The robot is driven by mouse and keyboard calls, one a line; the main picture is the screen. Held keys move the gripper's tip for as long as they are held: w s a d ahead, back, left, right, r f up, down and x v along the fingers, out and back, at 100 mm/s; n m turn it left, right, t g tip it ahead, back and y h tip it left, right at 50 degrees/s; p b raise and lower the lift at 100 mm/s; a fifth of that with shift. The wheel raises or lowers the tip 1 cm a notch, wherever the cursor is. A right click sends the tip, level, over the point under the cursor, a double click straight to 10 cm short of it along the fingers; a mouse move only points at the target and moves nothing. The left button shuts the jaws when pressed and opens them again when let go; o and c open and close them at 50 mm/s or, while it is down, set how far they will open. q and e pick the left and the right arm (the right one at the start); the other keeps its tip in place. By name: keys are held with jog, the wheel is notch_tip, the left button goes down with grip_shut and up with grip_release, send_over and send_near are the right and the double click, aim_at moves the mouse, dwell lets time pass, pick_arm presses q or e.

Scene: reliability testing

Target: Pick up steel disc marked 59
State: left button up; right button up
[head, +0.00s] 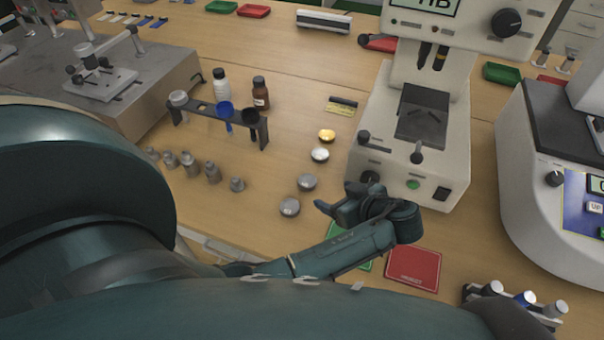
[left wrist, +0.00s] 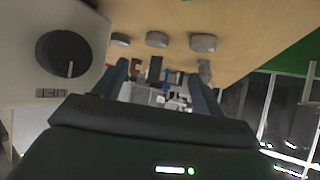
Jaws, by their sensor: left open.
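Several small round discs lie in a row on the wooden bench in the head view: a gold one (head: 326,135), a bright silver one (head: 319,155), a grey one (head: 307,182) and a nearest grey one (head: 289,206). Their markings are too small to read, so I cannot tell which is 59. My left gripper (head: 335,198) is open and empty, right of the two grey discs, its fingers pointing left. In the left wrist view, three discs (left wrist: 120,40), (left wrist: 157,40), (left wrist: 204,43) show beyond the open fingers (left wrist: 160,82). My right gripper is not in view.
A hardness tester (head: 405,160) stands close behind and right of my left gripper. A rack (head: 220,118) with bottles and several metal weights (head: 212,172) are at left. A red mat (head: 412,268) and a green mat (head: 362,258) lie in front. Bench between weights and discs is clear.

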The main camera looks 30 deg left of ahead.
pick_arm(q)
send_near(308, 181)
jog(key=shift+a+f, duration=0.9)
jog(key=shift+a, duration=0.25)
jog(key=x, duration=0.2)
jog(key=p+x, duration=0.1)
jog(key=x, duration=0.1)
jog(key=shift+w, duration=0.45)
jog(key=shift+w+a+f, duration=0.15)
jog(key=shift+a+f, duration=0.15)
jog(key=shift+a, duration=0.1)
jog(key=shift+c, duration=0.4)
jog(key=c, duration=1)
jog(key=shift+c, duration=0.8)
jog(key=shift+r, duration=0.1)
